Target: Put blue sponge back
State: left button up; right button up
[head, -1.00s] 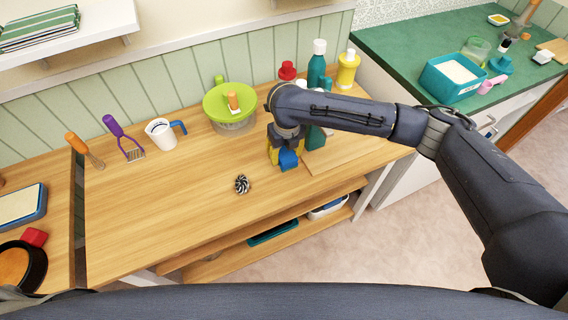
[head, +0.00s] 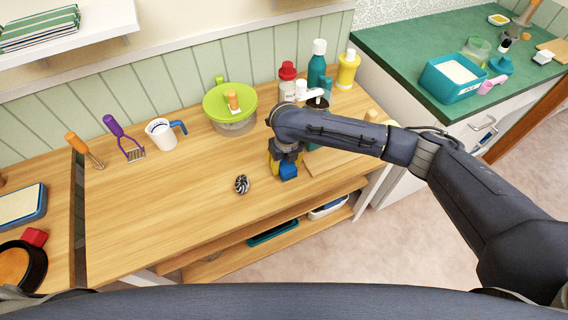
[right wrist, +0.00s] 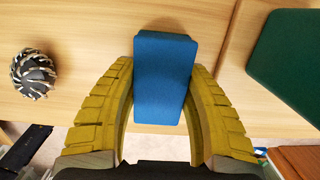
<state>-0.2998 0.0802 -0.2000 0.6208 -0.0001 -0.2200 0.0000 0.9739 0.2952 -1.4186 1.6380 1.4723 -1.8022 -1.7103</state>
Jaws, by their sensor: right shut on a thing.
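The blue sponge (head: 289,172) is between the yellow fingers of my right gripper (head: 284,163), over the front part of the wooden counter. In the right wrist view the sponge (right wrist: 165,75) is a blue block, gripped on both sides by the curved yellow fingers. My right gripper is shut on it. I cannot tell whether the sponge's underside touches the counter. My left gripper is not in view.
The counter's middle left is clear.

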aim_at(286, 165)
jog(key=shift+f, duration=0.1)
jog(key=o, duration=1)
jog(key=r, duration=0.4)
jog(key=s+r, duration=0.1)
jog(key=r, duration=0.7)
jog(key=shift+s+d+r, duration=0.1)
jog(key=shift+s+d, duration=0.05)
jog(key=shift+d, duration=0.15)
jog(key=shift+s, duration=0.1)
jog(key=shift+s+a, duration=0.1)
jog(key=shift+s, duration=7.75)
jog(key=shift+s, duration=0.1)
